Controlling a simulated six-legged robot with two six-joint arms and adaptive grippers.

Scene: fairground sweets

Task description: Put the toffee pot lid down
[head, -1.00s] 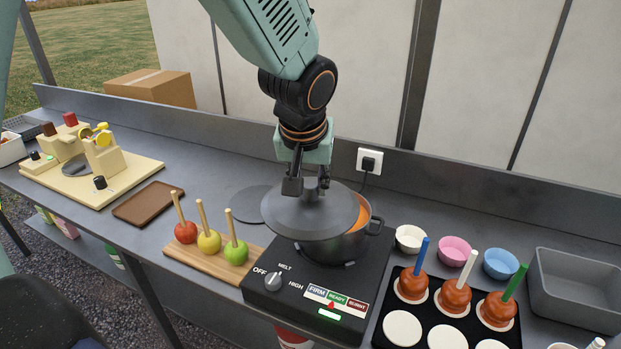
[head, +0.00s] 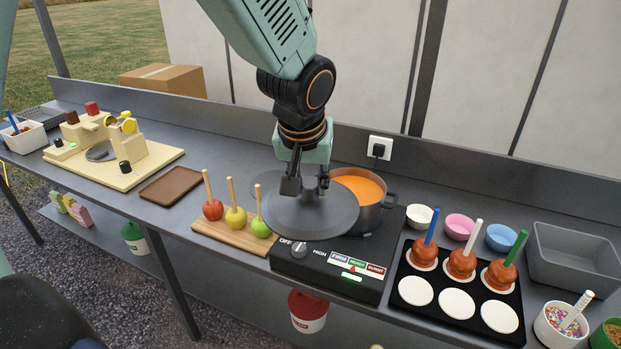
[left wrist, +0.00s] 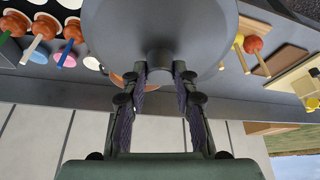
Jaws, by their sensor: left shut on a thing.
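The toffee pot lid (head: 310,215) is a dark grey disc held level by its knob in my left gripper (head: 307,186). In the left wrist view the lid (left wrist: 210,30) fills the top middle, with the left gripper's fingers (left wrist: 160,85) closed on the knob. The pot (head: 368,215) stands on the black hob (head: 330,272) with orange toffee showing. The lid is left of the pot opening and hides the pot's left side and part of the hob. Whether the lid touches the pot cannot be told. My right gripper is out of view.
Three apples on sticks lie on a wooden board (head: 228,234) left of the hob. A brown tray (head: 170,185) is further left. Toffee apples stand in a black tray (head: 432,312) at right, with small cups behind. Bare counter shows behind the board.

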